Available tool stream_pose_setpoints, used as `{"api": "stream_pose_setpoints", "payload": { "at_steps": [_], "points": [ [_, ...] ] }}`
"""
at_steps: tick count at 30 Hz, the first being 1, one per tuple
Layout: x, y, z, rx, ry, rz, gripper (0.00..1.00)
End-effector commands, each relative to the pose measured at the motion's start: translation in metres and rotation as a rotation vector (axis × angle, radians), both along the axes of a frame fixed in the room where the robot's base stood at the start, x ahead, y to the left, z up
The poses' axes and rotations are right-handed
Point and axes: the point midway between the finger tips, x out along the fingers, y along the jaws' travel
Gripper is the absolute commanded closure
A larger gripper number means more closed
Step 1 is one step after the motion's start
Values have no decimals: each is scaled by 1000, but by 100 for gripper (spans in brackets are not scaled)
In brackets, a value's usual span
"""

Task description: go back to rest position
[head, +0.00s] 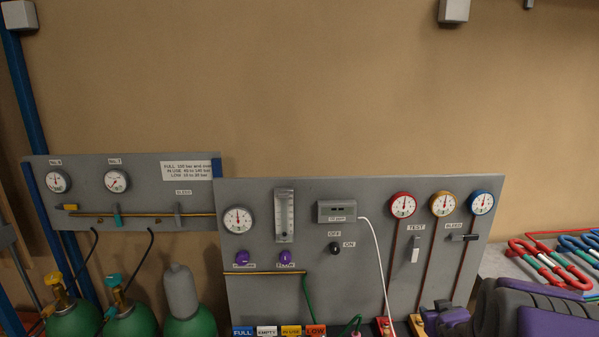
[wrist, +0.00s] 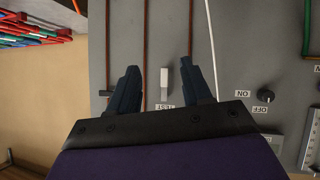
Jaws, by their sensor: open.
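My gripper (wrist: 160,66) is open in the wrist view, with its two dark fingers spread apart and nothing between them. It faces the grey gauge panel (wrist: 232,60). The white TEST lever (wrist: 163,85) shows in the gap between the fingers, behind them; contact cannot be told, but neither finger visibly closes on it. In the head view the TEST lever (head: 415,250) stands on the panel's right half. My dark and purple arm is at the lower right there, low in front of the panel; its fingertips are not clear in that view.
The gauge panel (head: 300,300) has dials, purple knobs, an OFF/ON switch (head: 335,248) and a white cable (head: 376,250). Green cylinders (head: 190,325) stand at lower left below another panel (head: 140,193). Coloured coils (head: 550,262) lie on a surface at right.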

Motion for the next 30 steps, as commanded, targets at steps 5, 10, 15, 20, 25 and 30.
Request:
{"api": "stream_pose_setpoints", "payload": {
  "at_steps": [5, 10, 15, 20, 25, 30],
  "points": [
    [-51, 30, 8, 0, 207, -64, 51],
    [-116, 65, 14, 29, 410, -110, 51],
    [-194, 108, 18, 80, 620, -126, 51],
    [-277, 152, 21, 134, 830, -109, 51],
    [-355, 189, 28, 180, 1016, -67, 51],
    [-399, 206, 33, 202, 1123, -35, 51]
  ]
}}
